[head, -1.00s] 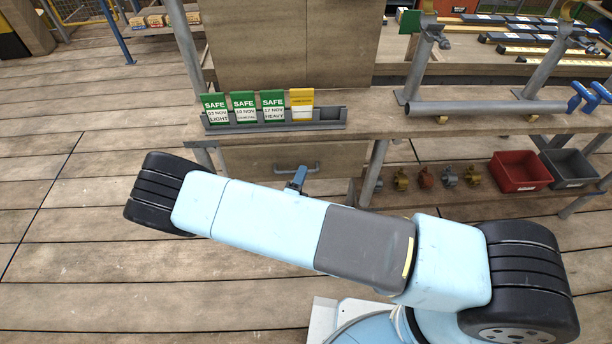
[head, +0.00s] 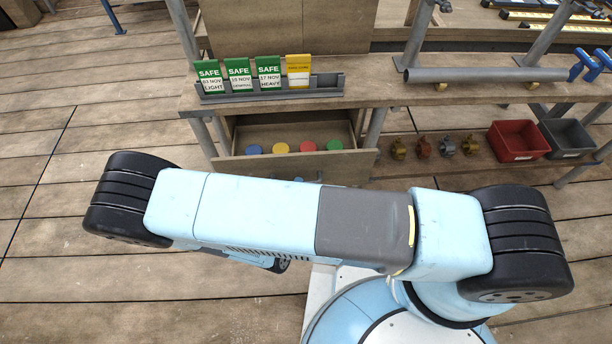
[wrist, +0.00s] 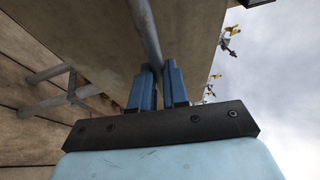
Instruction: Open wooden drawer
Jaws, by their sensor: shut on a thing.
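The wooden drawer (head: 225,163) under the bench is pulled out, and its inside shows in the head view. Its lower front is hidden behind my arm. In the wrist view a wooden surface (wrist: 100,45), which looks like the drawer front, fills the upper left. My gripper (wrist: 158,85) has its two blue fingers on either side of a grey bar (wrist: 146,30), which looks like the drawer handle, and is shut on it.
Blue, yellow, red and green round things (head: 281,148) lie in the drawer. A grey rack (head: 270,95) of green and yellow tags stands on the bench above (head: 370,95). A red bin (head: 517,142) and a grey bin (head: 568,138) sit on the lower shelf at right.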

